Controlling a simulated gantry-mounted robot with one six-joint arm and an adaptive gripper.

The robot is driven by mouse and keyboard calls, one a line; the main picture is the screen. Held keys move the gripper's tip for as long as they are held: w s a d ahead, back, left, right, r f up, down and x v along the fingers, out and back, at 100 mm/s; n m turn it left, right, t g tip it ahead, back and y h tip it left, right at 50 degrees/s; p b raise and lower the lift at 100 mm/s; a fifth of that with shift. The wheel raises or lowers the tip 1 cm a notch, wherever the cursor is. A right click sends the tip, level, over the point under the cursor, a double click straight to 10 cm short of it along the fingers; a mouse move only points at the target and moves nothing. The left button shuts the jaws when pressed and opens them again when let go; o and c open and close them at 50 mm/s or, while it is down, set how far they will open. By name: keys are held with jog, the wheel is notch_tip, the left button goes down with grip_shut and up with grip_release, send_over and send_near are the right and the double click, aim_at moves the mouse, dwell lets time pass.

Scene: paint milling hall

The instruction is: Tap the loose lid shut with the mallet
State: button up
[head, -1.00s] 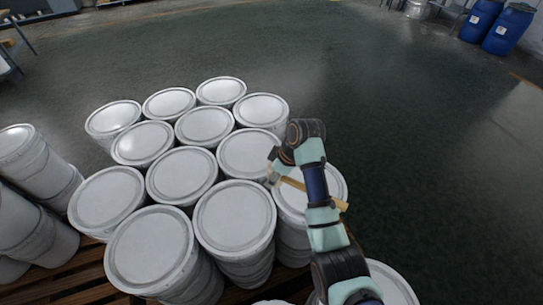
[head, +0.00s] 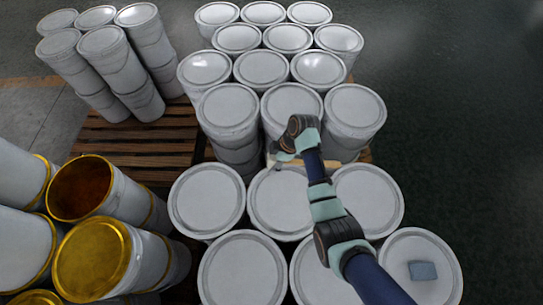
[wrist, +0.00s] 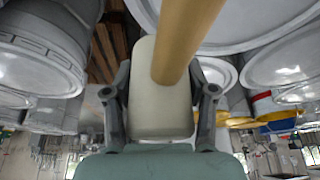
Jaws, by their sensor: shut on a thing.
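My gripper (wrist: 163,95) is shut on the mallet. In the wrist view a pale, block-shaped mallet head (wrist: 160,115) sits between the two fingers, and its round wooden handle (wrist: 186,38) runs away to the top. In the head view my gripper (head: 278,159) is above the white-lidded pails, near the gap between the back and front groups. The tan handle (head: 352,164) shows partly behind my arm. The pails have white lids, such as the front middle one (head: 265,210). I cannot tell which lid is loose.
A blue block (head: 423,270) lies on the front right lid. At left are an open pail with a brown-gold inside (head: 80,192) and a gold-ended pail (head: 92,262). A wooden pallet (head: 140,145) has bare slats. Clear dark floor (head: 460,110) lies at right.

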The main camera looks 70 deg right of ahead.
jog(key=shift+d+f+b, duration=0.2)
jog(key=shift+f+b, duration=0.25)
notch_tip(320, 180, down, 7)
jog(key=b, duration=0.5)
jog(key=shift+r+b, duration=0.15)
jog(key=shift+b, duration=0.2)
jog(key=shift+f, duration=0.2)
jog(key=shift+r, duration=0.1)
notch_tip(320, 180, up, 5)
jog(key=p, duration=0.4)
jog(key=shift+f, duration=0.25)
grip_shut()
